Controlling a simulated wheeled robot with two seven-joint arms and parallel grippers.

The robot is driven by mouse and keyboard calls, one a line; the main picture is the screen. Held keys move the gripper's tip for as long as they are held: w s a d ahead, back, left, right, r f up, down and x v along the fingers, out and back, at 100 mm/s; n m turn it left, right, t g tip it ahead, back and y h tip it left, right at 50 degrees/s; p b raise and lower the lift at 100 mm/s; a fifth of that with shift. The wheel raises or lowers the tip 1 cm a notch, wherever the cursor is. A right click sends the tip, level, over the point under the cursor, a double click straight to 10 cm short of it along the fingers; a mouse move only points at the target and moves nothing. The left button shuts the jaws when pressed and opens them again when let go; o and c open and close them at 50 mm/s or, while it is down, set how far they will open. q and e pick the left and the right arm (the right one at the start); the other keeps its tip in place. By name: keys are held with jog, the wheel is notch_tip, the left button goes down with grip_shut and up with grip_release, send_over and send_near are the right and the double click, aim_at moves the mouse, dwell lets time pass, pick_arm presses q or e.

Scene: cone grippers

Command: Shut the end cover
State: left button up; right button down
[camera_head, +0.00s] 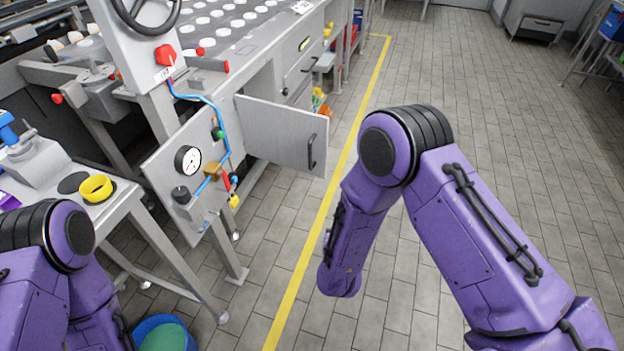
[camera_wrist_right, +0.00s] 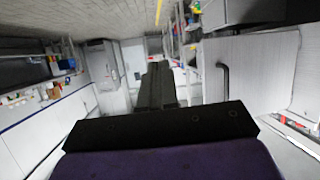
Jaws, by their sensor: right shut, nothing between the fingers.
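The end cover (camera_head: 280,135) is a flat grey hinged panel with a dark bar handle (camera_head: 311,151). In the head view it stands open, swung out from the end of the grey machine towards the yellow floor line. In the right wrist view a pale panel (camera_wrist_right: 262,75) with a dark handle (camera_wrist_right: 223,80) shows at the right, apparently the same cover. My right gripper (camera_wrist_right: 158,70) is shut and empty, to the left of that handle and apart from it. In the head view my right forearm hangs right of the cover, and its gripper is hidden. My left gripper is out of view.
A gauge panel (camera_head: 165,165) with blue hose and valves stands left of the cover. A side table (camera_head: 125,195) carries a yellow ring (camera_head: 96,188). A blue bin (camera_head: 165,325) sits on the floor. The tiled floor right of the yellow line (camera_head: 310,245) is open.

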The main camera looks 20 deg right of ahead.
aim_at(325, 154)
jog(key=w+a+r+m+t+h+b, duration=0.25)
jog(key=w+a+r+h+b, duration=0.4)
jog(key=w+a, duration=0.35)
pick_arm(q)
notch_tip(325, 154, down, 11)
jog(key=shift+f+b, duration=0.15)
jog(key=shift+b, duration=0.25)
pick_arm(e)
jog(key=shift+m+g+y, duration=0.25)
jog(key=shift+g+y, duration=0.1)
jog(key=shift+y, duration=0.1)
jog(key=x, duration=1.2)
jog(key=shift+s+d+r, duration=0.15)
jog(key=shift+r, duration=0.05)
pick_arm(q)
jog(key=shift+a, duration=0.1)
